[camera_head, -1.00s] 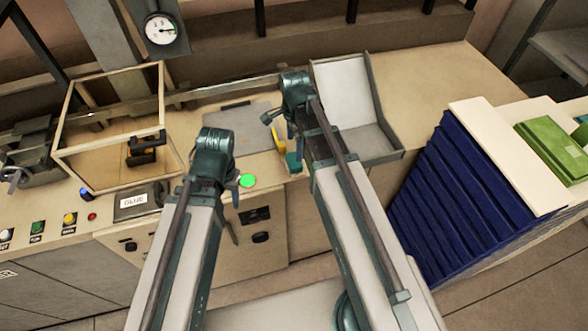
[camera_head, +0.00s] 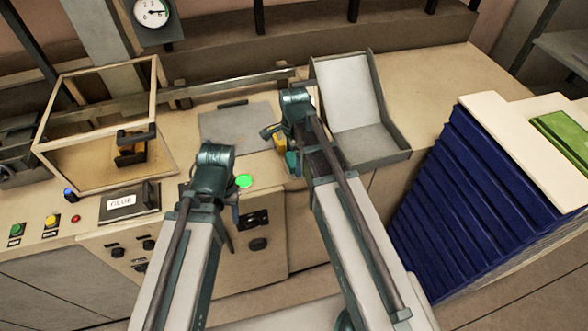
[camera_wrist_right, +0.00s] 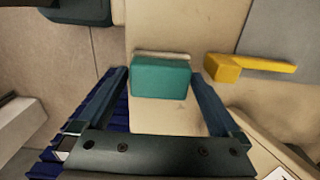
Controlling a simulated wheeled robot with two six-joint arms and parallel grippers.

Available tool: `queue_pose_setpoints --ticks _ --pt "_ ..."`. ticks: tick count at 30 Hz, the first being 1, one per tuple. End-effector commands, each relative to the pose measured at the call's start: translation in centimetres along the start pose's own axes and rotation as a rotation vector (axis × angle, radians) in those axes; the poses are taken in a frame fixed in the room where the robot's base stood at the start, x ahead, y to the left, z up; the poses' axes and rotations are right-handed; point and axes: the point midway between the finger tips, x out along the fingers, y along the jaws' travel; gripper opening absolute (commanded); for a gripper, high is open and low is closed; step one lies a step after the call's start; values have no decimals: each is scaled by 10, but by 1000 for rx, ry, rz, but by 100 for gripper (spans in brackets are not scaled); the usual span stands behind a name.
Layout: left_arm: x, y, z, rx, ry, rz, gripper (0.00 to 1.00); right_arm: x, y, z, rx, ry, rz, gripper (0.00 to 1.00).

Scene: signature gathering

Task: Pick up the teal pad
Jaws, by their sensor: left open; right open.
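The teal pad (camera_wrist_right: 161,77) is a small block on the beige worktop in the right wrist view, with a pale strip along its far edge. It lies between the two fingers of my open right gripper (camera_wrist_right: 160,92), with a gap on each side. In the head view the teal pad (camera_head: 292,163) is partly hidden by the right arm. My left gripper (camera_head: 236,212) is open and empty, near the worktop's front edge, left of the right gripper, and mostly hidden behind its own wrist.
A yellow tool (camera_wrist_right: 245,67) lies beside the pad. A grey plate (camera_head: 237,127) and a grey-white tray (camera_head: 362,140) lie behind. A blue stack (camera_head: 470,200) stands at right.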

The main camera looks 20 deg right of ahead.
Motion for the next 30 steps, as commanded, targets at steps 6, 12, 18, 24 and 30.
queue_pose_setpoints --ticks 6,12,18,24,30 --pt "7 1 0 2 0 -1 50 7 0 0 0 0 0 100" --pt "6 1 0 2 0 0 50 6 0 0 0 0 0 82" --pt "6 1 0 1 0 0 50 6 0 0 0 0 0 46" --pt "6 1 0 1 0 0 50 6 0 0 0 0 0 27" --pt "3 0 0 1 0 0 50 3 0 -2 0 0 0 27"
